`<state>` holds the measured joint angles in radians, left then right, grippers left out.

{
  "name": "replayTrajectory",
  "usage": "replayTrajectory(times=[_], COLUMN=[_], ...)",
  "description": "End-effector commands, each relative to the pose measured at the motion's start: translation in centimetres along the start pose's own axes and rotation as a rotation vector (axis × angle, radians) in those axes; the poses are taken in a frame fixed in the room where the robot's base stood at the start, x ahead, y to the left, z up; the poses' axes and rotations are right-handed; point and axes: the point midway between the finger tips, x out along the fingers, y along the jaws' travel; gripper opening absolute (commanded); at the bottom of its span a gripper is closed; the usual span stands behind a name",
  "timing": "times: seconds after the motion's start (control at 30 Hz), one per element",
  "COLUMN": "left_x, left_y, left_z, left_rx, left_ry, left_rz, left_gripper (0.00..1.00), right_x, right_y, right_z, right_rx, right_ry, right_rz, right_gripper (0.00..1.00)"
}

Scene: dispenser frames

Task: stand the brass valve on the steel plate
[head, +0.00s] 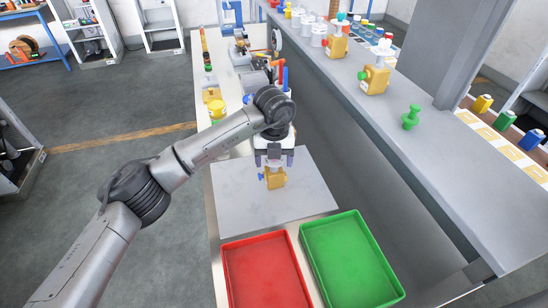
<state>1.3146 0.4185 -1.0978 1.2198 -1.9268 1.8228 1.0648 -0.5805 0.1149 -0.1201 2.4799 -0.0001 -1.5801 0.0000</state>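A brass valve (275,180) with a small blue handle on its left side is over the middle of the pale grey steel plate (240,208) in the head view. It looks upright and appears to rest on the plate, though its underside contact is hard to make out. My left gripper (274,162) points down directly above the valve. Its two fingers look spread apart, one at each side of the valve's top. The gripper partly hides the valve's upper end. My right gripper is not in view.
A red tray (262,270) and a green tray (350,262) lie in front of the plate. The raised grey ledge at right holds two more brass valves (337,46) (375,80) and a green valve-like piece (410,118). A yellow container (217,110) and tools stand behind the plate.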

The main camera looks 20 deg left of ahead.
Motion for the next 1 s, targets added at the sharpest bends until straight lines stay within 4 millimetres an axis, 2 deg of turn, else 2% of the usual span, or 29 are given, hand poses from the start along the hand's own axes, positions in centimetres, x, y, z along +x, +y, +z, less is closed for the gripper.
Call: replayTrajectory(times=[0.1,0.4,1.0], left_x=[0.0,-0.5,-10.4], left_y=[0.0,0.0,0.0], left_z=[0.0,0.0,0.1], left_rx=[0.000,0.000,-0.001], left_ry=[0.000,-0.001,-0.002], left_rz=[0.000,0.000,0.000], left_gripper=[0.82,0.82,0.82], right_x=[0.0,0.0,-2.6], right_y=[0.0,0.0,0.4], right_z=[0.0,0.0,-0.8], right_rx=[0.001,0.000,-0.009], right_ry=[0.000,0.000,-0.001], right_rz=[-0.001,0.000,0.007], right_gripper=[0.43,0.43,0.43])
